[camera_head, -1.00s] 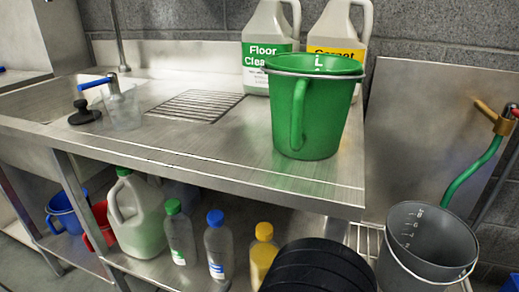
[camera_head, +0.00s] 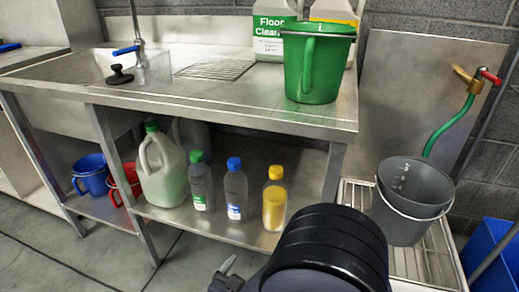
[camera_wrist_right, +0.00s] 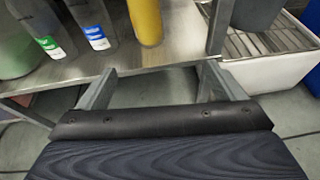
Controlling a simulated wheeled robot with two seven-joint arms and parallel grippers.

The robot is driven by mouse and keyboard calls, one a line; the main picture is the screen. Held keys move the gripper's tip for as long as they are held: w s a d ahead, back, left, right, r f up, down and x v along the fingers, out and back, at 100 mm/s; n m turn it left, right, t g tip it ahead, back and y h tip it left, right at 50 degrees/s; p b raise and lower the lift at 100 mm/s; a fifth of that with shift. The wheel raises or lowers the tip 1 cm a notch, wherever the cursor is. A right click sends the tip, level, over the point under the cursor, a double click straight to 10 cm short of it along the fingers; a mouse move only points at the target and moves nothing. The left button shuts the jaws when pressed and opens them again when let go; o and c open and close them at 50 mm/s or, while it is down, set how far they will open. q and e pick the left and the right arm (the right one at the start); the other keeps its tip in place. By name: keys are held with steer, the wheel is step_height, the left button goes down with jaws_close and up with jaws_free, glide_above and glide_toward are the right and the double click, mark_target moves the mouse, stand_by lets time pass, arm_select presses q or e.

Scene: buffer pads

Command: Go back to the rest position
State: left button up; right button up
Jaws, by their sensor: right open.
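My right gripper (camera_head: 226,272) shows at the bottom of the head view, in front of the bench and below its lower shelf edge. In the right wrist view my right gripper (camera_wrist_right: 160,78) has its two fingers wide apart with nothing between them. Beyond the fingers are the shelf edge and the foot of a yellow bottle (camera_wrist_right: 146,22), apart from the fingers. The black rounded part of my right arm fills the bottom middle of the head view. My left gripper is not in view.
A green bucket (camera_head: 316,70) stands on the steel bench (camera_head: 240,112). Several bottles, a jug (camera_head: 163,172) and a blue bucket (camera_head: 90,175) stand on the lower shelf. A grey bucket (camera_head: 414,192) stands on a grated basin (camera_head: 430,265) at right. The floor (camera_head: 110,255) at front left is clear.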

steer(key=s+d+r+m+g, duration=0.1)
steer(key=s+d+m+g, duration=0.1)
steer(key=d+m+g, duration=0.6)
steer(key=s+d+r+m+g, duration=0.1)
steer(key=s+d+m+g, duration=0.15)
steer(key=d+m, duration=0.65)
steer(key=s+d+r+m+y, duration=0.3)
steer(key=s+d+m+y, duration=0.4)
steer(key=m, duration=0.5)
step_height(320, 180, up, 41)
steer(key=s+a+m+t+y+p, duration=0.1)
steer(key=m+t+p, duration=0.2)
steer(key=p, duration=3.5)
steer(key=shift+s+a+f+m+y+p, duration=0.2)
steer(key=shift+s+a+m+y+p, duration=0.1)
steer(key=shift+s+m+y, duration=0.1)
